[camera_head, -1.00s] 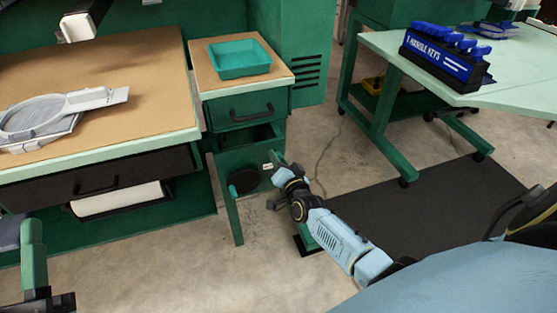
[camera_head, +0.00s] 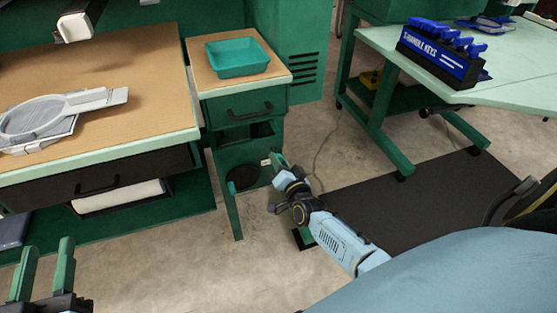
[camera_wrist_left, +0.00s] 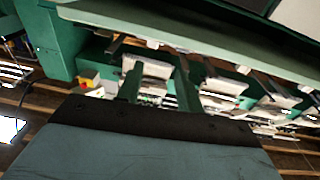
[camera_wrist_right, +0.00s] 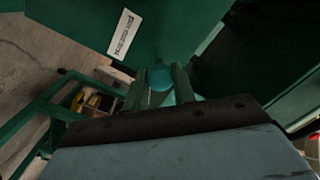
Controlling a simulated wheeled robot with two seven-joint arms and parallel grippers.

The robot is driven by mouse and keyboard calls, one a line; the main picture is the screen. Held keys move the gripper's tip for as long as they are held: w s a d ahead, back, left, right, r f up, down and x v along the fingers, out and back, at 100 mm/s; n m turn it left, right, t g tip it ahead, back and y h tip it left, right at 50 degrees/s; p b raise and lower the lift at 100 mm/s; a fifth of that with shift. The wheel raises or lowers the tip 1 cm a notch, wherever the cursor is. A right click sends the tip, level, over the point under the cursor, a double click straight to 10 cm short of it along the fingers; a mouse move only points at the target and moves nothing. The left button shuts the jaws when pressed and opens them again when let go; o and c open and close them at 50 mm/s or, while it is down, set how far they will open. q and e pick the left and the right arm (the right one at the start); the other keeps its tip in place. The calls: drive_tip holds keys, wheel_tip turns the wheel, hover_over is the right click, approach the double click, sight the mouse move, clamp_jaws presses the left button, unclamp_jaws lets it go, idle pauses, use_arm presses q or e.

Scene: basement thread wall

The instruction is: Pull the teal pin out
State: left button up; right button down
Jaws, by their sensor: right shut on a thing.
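The teal pin (camera_wrist_right: 161,78) shows in the right wrist view as a round teal head between the fingers of my right gripper (camera_wrist_right: 160,90). That gripper is shut on it, in front of a dark green cabinet face. In the head view my right gripper (camera_head: 278,163) is at the side of the green drawer cabinet (camera_head: 240,140), below its drawers; the pin is hidden there. I cannot tell how deep the pin sits. My left gripper (camera_head: 44,272) is open and empty at the lower left, away from the cabinet.
A white label (camera_wrist_right: 123,35) is on the cabinet beside the pin. A teal tray (camera_head: 238,58) stands on the cabinet top. A dark round disc (camera_head: 243,178) is below the drawers.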

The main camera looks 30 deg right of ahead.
drive_tip(key=shift+s+f, duration=0.15)
drive_tip(key=c, duration=1.5)
unclamp_jaws()
use_arm(q)
drive_tip(key=shift+s, duration=0.1)
use_arm(e)
drive_tip(key=o, duration=0.4)
drive_tip(key=shift+s, duration=0.15)
use_arm(q)
drive_tip(key=s+a+f+g+y+p, duration=0.2)
drive_tip(key=s+a+f+g, duration=0.1)
drive_tip(key=s+f+g, duration=0.2)
drive_tip(key=s+a+f+g+y+p, duration=0.2)
drive_tip(key=s+f+g, duration=0.3)
drive_tip(key=f+g, duration=0.3)
drive_tip(key=shift+s+a+f+n+p, duration=0.4)
drive_tip(key=shift+a+f, duration=0.3)
drive_tip(key=shift+f, duration=0.35)
use_arm(e)
drive_tip(key=shift+s+a, duration=0.4)
drive_tip(key=shift+s, duration=1.75)
drive_tip(key=shift+s+a, duration=0.4)
drive_tip(key=shift+s, duration=1.8)
drive_tip(key=shift+s+a, duration=0.4)
drive_tip(key=shift+s, duration=1.75)
